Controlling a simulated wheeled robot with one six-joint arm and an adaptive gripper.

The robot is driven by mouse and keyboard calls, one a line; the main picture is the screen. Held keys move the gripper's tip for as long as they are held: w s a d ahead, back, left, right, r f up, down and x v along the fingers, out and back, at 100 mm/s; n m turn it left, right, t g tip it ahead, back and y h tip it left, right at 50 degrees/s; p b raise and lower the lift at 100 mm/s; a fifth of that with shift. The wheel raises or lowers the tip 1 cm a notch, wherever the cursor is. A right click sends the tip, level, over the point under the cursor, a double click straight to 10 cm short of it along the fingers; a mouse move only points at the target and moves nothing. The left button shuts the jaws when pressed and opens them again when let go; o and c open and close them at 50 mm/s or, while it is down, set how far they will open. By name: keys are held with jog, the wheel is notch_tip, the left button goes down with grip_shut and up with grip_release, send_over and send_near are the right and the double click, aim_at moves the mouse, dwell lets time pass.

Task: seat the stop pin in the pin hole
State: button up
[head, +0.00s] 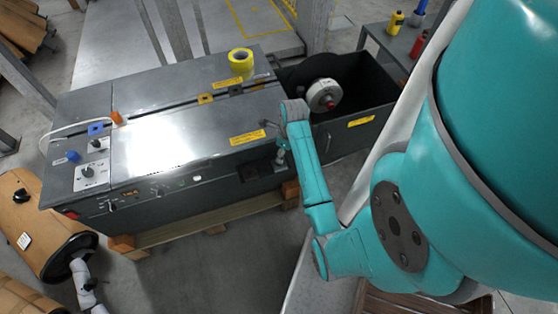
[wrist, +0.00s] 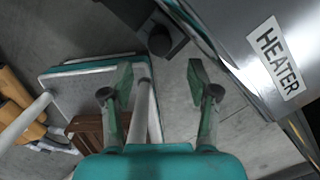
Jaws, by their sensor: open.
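My gripper (head: 281,158) hangs at the front right corner of the grey machine in the head view, small and partly merged with the dark front. In the wrist view its two fingers (wrist: 160,82) stand wide apart with nothing between their tips. A dark bracket with a round black part (wrist: 159,41) lies beyond the fingertips, slightly above them in the picture. I cannot tell whether this round part is the stop pin or surrounds the pin hole. Neither the stop pin nor the pin hole can be made out for certain in the head view.
The grey machine (head: 160,135) has a HEATER label (wrist: 277,60) close to the right finger.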

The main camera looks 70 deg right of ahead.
jog(key=shift+w+f, duration=0.1)
jog(key=shift+f, duration=0.6)
jog(key=shift+w+f, duration=0.3)
jog(key=shift+f, duration=0.55)
jog(key=shift+w+f, duration=0.25)
jog(key=shift+f, duration=0.55)
jog(key=shift+w+f, duration=0.3)
jog(key=shift+f, duration=0.55)
grip_shut()
